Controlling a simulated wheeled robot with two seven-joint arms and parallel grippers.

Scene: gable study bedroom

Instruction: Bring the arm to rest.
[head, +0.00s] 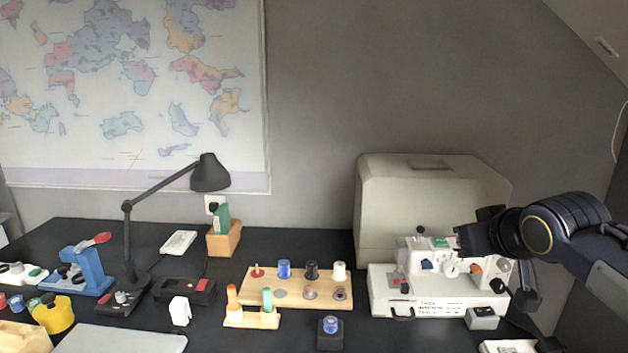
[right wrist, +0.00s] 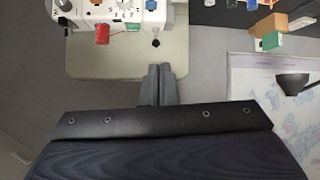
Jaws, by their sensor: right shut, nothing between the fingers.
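My right arm comes in from the right in the head view. Its gripper (head: 468,238) is held in the air over the upper part of the white sewing machine (head: 440,300). In the right wrist view the two fingers of my right gripper (right wrist: 160,70) lie together, shut, with nothing visible between them. Their tips point toward the beige machine cover (right wrist: 85,62) and the sewing machine (right wrist: 115,14). I cannot tell whether the gripper touches the machine. My left gripper is not in view.
On the dark desk are a wooden spool board (head: 252,293), a black lamp (head: 208,175), a blue device (head: 90,270), a yellow cup (head: 54,314) and a grey laptop-like slab (head: 120,340). The beige cover (head: 385,215) stands behind the machine. A map (head: 130,90) hangs on the wall.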

